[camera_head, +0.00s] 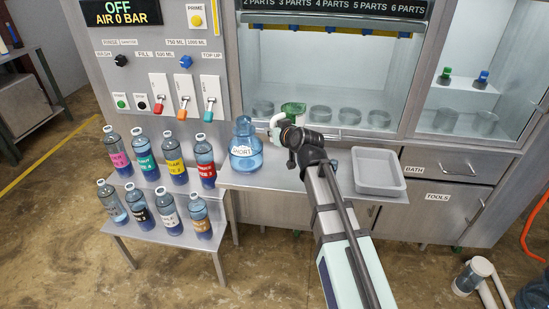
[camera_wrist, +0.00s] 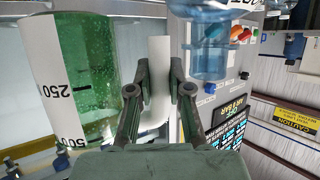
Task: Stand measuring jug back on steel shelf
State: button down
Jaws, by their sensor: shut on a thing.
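The measuring jug (camera_wrist: 85,75) is clear with green contents and a white scale strip reading 250 and 500. It fills the left of the wrist view. My gripper (camera_wrist: 160,85) is shut on its pale upright handle (camera_wrist: 159,60), one finger on each side. In the head view the jug (camera_head: 293,109) shows only as a small green patch behind my gripper (camera_head: 284,133), which hides most of it. The steel shelf (camera_head: 265,181) runs below, along the cabinet front. Whether the jug touches it is hidden.
A blue flask with a white label (camera_head: 244,152) stands on the shelf just left of my gripper. A grey tray (camera_head: 378,172) lies to the right. Several labelled bottles (camera_head: 170,160) stand on stepped shelves at left. The glazed cabinet (camera_head: 330,75) is close behind.

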notch_tip(320, 180, down, 12)
jog(key=shift+r, duration=0.2)
dwell(0.4)
jog(key=shift+f, duration=0.2)
jog(key=c, duration=1.1)
grip_release()
jog(key=shift+r, duration=0.2)
jog(key=b+v, duration=0.1)
jog(key=v, duration=1.1)
